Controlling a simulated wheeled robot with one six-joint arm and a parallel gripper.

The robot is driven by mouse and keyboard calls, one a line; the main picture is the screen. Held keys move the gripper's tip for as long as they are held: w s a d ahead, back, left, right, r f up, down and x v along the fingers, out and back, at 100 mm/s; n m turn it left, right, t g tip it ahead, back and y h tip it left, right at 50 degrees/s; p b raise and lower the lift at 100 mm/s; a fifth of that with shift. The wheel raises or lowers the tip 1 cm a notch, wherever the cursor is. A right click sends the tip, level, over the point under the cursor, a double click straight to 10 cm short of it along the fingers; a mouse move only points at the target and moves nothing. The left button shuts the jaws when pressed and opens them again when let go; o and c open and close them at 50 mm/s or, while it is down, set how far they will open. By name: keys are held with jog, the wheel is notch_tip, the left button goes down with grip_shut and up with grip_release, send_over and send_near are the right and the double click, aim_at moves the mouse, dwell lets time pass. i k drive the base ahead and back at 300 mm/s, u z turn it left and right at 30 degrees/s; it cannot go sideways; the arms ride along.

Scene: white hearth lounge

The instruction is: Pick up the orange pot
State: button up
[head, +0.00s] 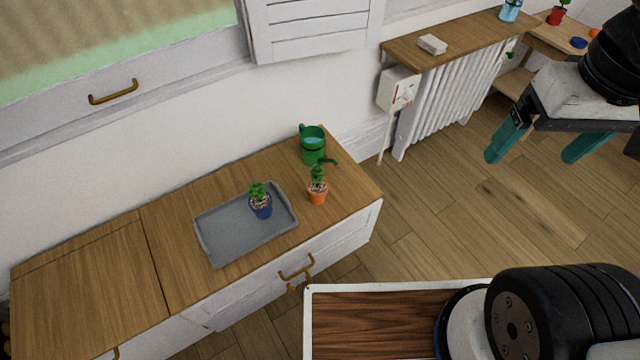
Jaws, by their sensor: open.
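The orange pot (317,192) holds a small green plant and stands upright on the wooden cabinet top, near its right end. It is just right of a grey tray and in front of a green watering can. My gripper (540,155) is at the upper right, with its two teal fingers spread apart and nothing between them. It is above the floor, well to the right of the orange pot and apart from it.
A blue pot (261,207) with a plant stands on the grey tray (228,240). The green watering can (312,146) is close behind the orange pot. A radiator (450,100) with a wooden shelf (465,42) stands at the back right. The cabinet top's left part is clear.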

aim_at(317, 187)
jog(key=z, duration=2.05)
jog(key=k, duration=1.35)
jog(key=u, duration=1.35)
jog(key=i, duration=0.5)
